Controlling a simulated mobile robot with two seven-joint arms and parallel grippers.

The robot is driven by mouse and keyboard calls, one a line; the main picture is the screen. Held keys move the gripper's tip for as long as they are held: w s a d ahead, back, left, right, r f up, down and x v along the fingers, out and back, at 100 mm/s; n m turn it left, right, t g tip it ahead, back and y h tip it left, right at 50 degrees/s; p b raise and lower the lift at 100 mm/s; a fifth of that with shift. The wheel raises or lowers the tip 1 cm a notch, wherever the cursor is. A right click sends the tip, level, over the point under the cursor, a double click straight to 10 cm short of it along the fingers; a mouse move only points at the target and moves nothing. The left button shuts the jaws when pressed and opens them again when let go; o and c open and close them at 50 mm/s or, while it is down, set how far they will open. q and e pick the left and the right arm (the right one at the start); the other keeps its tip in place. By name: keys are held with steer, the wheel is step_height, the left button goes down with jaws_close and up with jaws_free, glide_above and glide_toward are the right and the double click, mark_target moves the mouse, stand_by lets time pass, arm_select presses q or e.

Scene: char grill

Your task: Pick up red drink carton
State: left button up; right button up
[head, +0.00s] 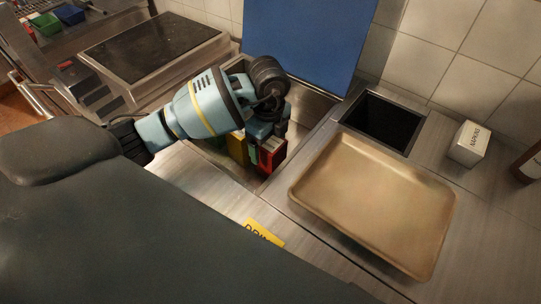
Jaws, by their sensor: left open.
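The red drink carton (272,155) stands in a recessed metal bin in the counter, below the blue panel. My left gripper (267,132) is right over and around the top of the red carton, with its jaws open. The gripper hides the carton's upper part, and I cannot tell whether a finger touches it. A yellow carton (237,148) stands just left of the red one, partly hidden by my arm. My right gripper is not in view.
A tan tray (380,205) lies on the counter to the right. Behind it is a dark square opening (384,122). A white napkin box (469,144) and a brown bottle (530,163) stand at the far right. A flat grill (150,48) is at the back left.

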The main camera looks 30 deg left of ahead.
arm_select(q)
steer(key=shift+w+d+f, duration=0.1)
steer(key=shift+f, duration=1.15)
steer(key=shift+w+f, duration=0.1)
steer(key=shift+f, duration=1.15)
steer(key=shift+c, duration=0.3)
steer(key=c, duration=1.2)
